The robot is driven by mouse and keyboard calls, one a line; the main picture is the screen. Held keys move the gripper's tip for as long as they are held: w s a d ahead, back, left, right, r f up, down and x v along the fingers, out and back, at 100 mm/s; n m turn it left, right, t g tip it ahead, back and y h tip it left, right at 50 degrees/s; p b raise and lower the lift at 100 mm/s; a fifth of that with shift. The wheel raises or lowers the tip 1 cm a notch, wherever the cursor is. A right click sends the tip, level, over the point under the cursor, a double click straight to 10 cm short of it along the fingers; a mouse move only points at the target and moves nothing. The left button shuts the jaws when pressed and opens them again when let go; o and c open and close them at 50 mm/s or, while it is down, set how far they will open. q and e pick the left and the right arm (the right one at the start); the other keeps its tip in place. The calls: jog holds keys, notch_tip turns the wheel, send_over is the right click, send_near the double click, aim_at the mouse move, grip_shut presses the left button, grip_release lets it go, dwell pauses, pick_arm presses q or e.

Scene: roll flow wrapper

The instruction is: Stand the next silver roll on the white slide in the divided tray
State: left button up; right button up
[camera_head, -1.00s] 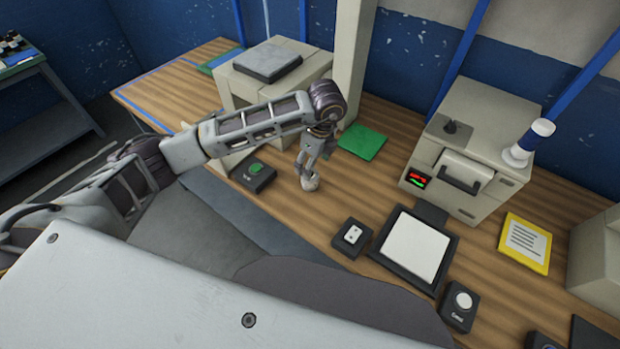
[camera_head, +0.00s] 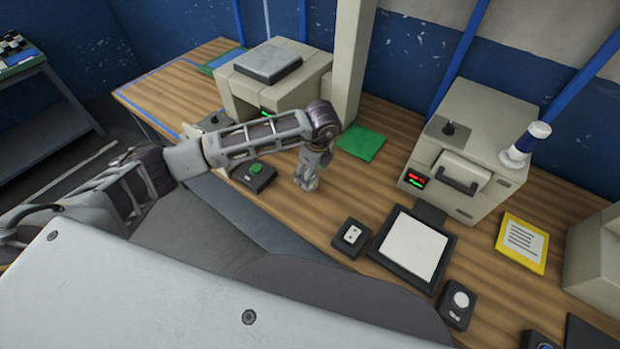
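My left gripper (camera_head: 307,181) points down over the wooden bench, right of the black box with the green button. Its fingers are small here, and I cannot tell whether they are open or shut or hold anything. A pale slide-like piece (camera_head: 207,126) shows in front of the beige machine (camera_head: 290,92), partly hidden behind my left forearm. A small grey and dark shape is on it, too unclear to name as a silver roll. I cannot make out the divided tray for certain. My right gripper is not in view.
A green-button box (camera_head: 254,176), a green pad (camera_head: 361,142), a small switch box (camera_head: 351,238) and a black-framed white plate (camera_head: 414,247) lie around the gripper. A beige machine with a red-green display (camera_head: 470,160) stands at the right. A side table (camera_head: 38,105) is far left.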

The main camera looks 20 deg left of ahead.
pick_arm(q)
jog(key=shift+w+a+f, duration=0.1)
jog(key=shift+a+f, duration=0.05)
jog(key=shift+f, duration=1.2)
jog(key=c, duration=1.3)
jog(key=shift+r, duration=0.15)
jog(key=shift+r+b, duration=0.7)
jog(key=shift+r, duration=4.2)
